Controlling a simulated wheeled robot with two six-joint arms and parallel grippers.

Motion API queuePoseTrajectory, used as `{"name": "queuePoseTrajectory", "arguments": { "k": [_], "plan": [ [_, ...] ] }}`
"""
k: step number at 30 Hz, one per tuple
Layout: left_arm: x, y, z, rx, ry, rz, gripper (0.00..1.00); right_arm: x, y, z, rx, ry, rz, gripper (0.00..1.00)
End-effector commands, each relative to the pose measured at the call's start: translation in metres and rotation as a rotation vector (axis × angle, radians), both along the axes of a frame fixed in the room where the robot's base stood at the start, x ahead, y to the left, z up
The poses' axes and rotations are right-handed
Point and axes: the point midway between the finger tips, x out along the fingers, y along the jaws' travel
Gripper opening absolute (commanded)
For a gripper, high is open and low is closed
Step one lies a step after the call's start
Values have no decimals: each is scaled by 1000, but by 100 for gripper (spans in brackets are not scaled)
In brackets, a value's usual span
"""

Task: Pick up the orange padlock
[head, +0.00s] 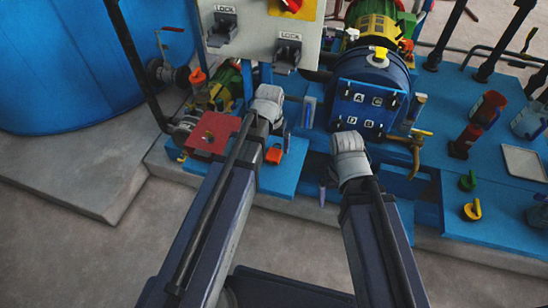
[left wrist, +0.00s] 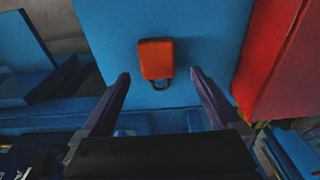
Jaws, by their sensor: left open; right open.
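The orange padlock (head: 273,156) lies on a blue surface beside the red-topped block. In the left wrist view the padlock (left wrist: 157,59) lies ahead of my open left fingers, with its dark shackle toward the gripper. My left gripper (left wrist: 160,75) is open and empty, its fingertips spread to either side of the shackle end, with no contact visible. In the head view my left gripper (head: 286,141) is close to the padlock, its fingers partly hidden. My right gripper (head: 323,188) is open and hangs low at the platform's front edge, mostly hidden by its wrist.
The red-topped block (head: 209,132) stands just left of the padlock; its red side (left wrist: 285,60) is at the right in the wrist view. A panel with lock labels (head: 258,35) rises behind. A blue lettered drum (head: 365,103) stands right. Bottles (head: 487,108) are farther right.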

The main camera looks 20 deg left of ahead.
Motion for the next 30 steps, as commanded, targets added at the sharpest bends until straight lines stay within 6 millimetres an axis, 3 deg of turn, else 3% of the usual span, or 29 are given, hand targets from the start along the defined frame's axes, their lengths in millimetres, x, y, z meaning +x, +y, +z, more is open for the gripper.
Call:
{"name": "queuePoseTrajectory", "arguments": {
  "k": [1, 7, 17, 30],
  "plan": [
    [5, -2, -12, 0, 0, -1, 98, 0, 0, -12, 0, 0, 0, 98],
    [10, -4, -35, 0, 0, 0, 98, 0, 0, -35, 0, 0, 0, 98],
    [10, -3, -37, 0, 0, 0, 98, 0, 0, -37, 0, 0, 0, 98],
    [10, -3, -37, 0, 0, 0, 48, 0, 0, -37, 0, 0, 0, 98]
  ]
}}
